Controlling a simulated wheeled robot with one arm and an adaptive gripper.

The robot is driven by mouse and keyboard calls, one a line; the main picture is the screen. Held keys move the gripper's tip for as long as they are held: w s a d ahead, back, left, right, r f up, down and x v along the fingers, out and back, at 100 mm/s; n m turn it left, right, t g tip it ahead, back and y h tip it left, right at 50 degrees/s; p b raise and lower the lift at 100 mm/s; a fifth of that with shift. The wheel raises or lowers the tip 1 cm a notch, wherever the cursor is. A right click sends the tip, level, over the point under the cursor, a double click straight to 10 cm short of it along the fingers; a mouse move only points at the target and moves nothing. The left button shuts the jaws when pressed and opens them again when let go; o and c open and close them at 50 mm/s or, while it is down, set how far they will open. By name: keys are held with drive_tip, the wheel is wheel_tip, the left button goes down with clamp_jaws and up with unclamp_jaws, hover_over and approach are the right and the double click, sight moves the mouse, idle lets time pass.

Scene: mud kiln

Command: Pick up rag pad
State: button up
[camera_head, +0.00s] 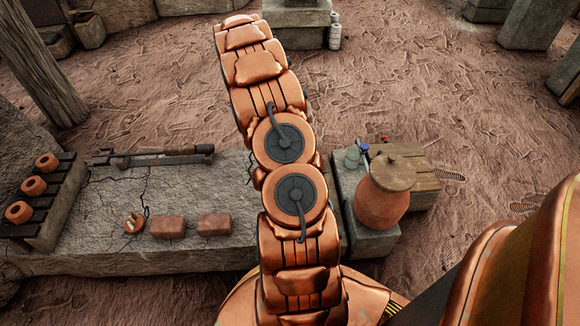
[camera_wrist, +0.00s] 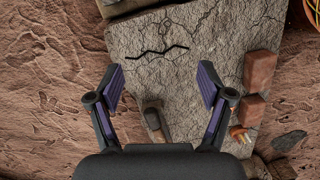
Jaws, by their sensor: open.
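I cannot surely pick out the rag pad. A small worn grey-brown piece (camera_wrist: 153,118) lies on the stone slab (camera_wrist: 205,35) between my fingers in the wrist view; it may be the pad or the end of a tool. My gripper (camera_wrist: 160,82) is open and empty above the slab, its two fingers either side of that piece and apart from it. In the head view my arm hides the slab's right part and my gripper. A long dark tool (camera_head: 160,157) lies along the slab's back edge.
Two reddish bricks (camera_head: 168,227) (camera_head: 215,224) and a small orange item (camera_head: 134,223) sit on the slab (camera_head: 100,205). A rack (camera_head: 60,205) with orange pieces is at left. A lidded clay pot (camera_head: 381,203) stands on the right block. Open ground lies behind.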

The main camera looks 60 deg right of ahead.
drive_tip(key=s+d+f+n+b, duration=0.1)
drive_tip(key=d+f, duration=0.3)
drive_tip(key=f, duration=0.3)
drive_tip(key=s+d+f+n+t+b, duration=0.1)
drive_tip(key=d+f+b, duration=0.1)
drive_tip(key=d+f, duration=0.3)
drive_tip(key=s+d+f+b, duration=0.1)
drive_tip(key=d+f, duration=0.4)
drive_tip(key=f, duration=0.5)
drive_tip(key=shift+s+d+f+n+t+b, duration=0.1)
drive_tip(key=shift+s+f+n+t+b, duration=0.2)
drive_tip(key=shift+b, duration=0.45)
drive_tip(key=shift+w+f+b, duration=0.1)
drive_tip(key=shift+f+b, duration=0.4)
drive_tip(key=shift+f, duration=0.8)
drive_tip(key=shift+w+d+f+b, duration=0.15)
drive_tip(key=shift+f+b, duration=1.35)
drive_tip(key=shift+f, duration=0.95)
drive_tip(key=shift+c, duration=0.2)
drive_tip(key=c, duration=1.2)
drive_tip(key=shift+r, duration=0.2)
drive_tip(key=shift+c, duration=0.2)
wheel_tip(320, 180, up, 10)
drive_tip(key=p, duration=0.4)
drive_tip(key=shift+f, duration=0.15)
